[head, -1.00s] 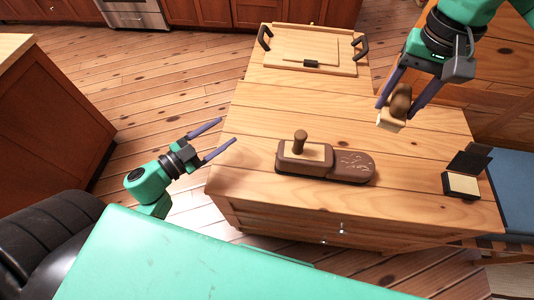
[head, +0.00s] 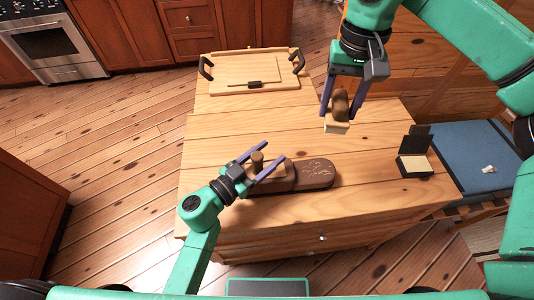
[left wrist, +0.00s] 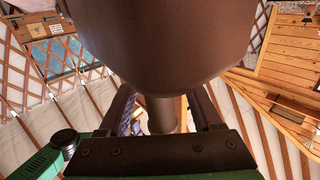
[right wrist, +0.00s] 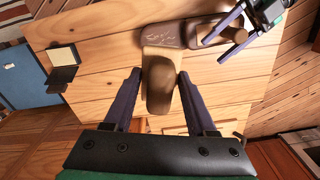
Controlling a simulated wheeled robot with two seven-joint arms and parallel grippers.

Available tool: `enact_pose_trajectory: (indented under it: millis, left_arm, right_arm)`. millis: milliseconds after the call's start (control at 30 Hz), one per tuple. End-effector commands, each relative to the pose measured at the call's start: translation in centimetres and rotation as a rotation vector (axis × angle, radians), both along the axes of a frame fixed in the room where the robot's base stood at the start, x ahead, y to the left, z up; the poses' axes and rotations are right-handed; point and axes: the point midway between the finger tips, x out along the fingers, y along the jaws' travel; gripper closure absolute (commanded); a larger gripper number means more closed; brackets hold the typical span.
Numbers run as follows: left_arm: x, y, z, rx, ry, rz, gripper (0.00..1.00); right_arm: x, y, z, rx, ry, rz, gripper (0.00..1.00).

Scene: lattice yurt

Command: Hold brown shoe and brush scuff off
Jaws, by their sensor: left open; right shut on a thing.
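The brown shoe (head: 314,174) lies on the wooden table, with pale scuff marks on its toe at the right. My right gripper (head: 342,108) is shut on the brush (head: 337,126), brown with a cream underside, above the table behind the shoe. The brush also shows in the right wrist view (right wrist: 160,85).
A wooden tray (head: 225,90) with dark handles lies at the table's back. A black holder with a cream pad (head: 414,166) stands at the right edge. A blue cushion (head: 470,150) lies beyond it. Bare tabletop lies between the shoe and the holder.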

Motion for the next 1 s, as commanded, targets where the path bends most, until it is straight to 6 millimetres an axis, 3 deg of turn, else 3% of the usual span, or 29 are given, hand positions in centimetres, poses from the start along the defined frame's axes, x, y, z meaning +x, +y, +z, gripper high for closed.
enact_pose_trajectory:
  millis: [267,433,1000]
  left_arm:
    - [0.24,-0.24,0.02,0.001,-0.001,0.000,0.34]
    - [0.22,-0.21,0.01,0.001,-0.001,0.000,0.99]
    - [0.20,-0.20,-0.03,0.001,0.000,0.000,1.00]
  right_arm:
    - [0.00,0.01,0.02,0.000,0.000,0.000,0.88]
    - [0.00,0.01,0.02,0.000,0.000,0.000,0.88]
    - [0.00,0.01,0.01,0.000,0.000,0.000,0.88]
